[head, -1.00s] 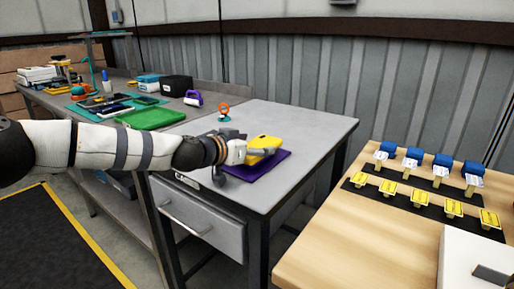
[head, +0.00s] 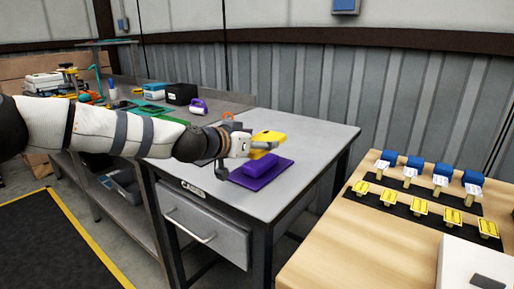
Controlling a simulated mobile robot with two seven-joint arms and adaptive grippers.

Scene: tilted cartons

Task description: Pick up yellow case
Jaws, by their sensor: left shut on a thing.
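The yellow case (head: 268,137) is in the head view, above a purple block on a purple mat (head: 273,175) on the grey table. My left gripper (head: 256,147) comes in from the left and is shut on the yellow case, holding it clear of the purple block. The gripper hides part of the case's near left side. My right gripper is not in view.
The grey table (head: 315,140) has free room around the mat. A wooden table (head: 345,250) at the right carries several yellow and blue items on dark strips. A workbench at the back left holds a black box (head: 181,93) and other items.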

